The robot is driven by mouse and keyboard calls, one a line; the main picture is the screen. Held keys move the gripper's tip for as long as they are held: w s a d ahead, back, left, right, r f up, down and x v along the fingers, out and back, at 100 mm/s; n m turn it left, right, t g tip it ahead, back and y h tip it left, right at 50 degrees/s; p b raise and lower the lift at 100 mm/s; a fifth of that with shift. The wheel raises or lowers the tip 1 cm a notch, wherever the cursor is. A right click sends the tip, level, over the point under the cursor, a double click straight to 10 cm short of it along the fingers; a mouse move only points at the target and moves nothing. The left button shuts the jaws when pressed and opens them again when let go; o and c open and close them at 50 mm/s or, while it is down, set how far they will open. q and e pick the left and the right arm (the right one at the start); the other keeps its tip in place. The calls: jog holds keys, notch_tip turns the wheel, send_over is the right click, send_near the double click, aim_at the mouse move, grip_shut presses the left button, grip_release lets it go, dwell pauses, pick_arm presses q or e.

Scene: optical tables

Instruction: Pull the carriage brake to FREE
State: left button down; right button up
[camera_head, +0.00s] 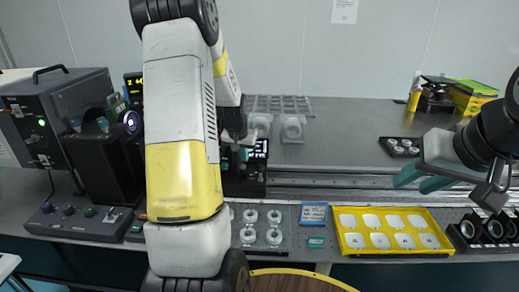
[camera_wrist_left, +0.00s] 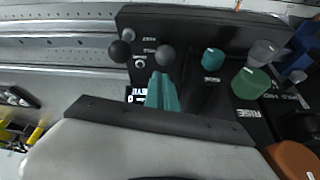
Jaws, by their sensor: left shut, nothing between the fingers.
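In the left wrist view, a black carriage panel (camera_wrist_left: 205,30) carries two dark ball knobs, one on the left (camera_wrist_left: 120,51) and one on the right (camera_wrist_left: 165,56), with a small round pivot between them. Small white labels beside them are too small to read surely. I cannot tell which knob is the brake's. My left gripper (camera_wrist_left: 161,82) is shut, its teal fingertips together just below the right knob; contact is unclear. In the head view, the carriage (camera_head: 245,185) is partly hidden behind my left arm. My right gripper (camera_head: 421,179) is open and empty at the right, above the rail.
Teal (camera_wrist_left: 212,57) and green (camera_wrist_left: 250,83) knobs stand on the panel's right. A long metal rail (camera_head: 350,182) runs across the table. A yellow tray (camera_head: 445,247) of pale pieces lies in front. A dark instrument box (camera_head: 60,110) stands at left. The back table is mostly clear.

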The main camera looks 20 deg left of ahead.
pick_arm(q)
jog(key=shift+w, duration=0.15)
jog(key=shift+r, duration=0.15)
jog(key=shift+r, duration=0.7)
jog(key=s+d+r, duration=0.3)
jog(key=s+r, duration=0.9)
jog(key=s, duration=0.2)
jog(key=shift+r, duration=0.25)
jog(key=shift+d, duration=0.1)
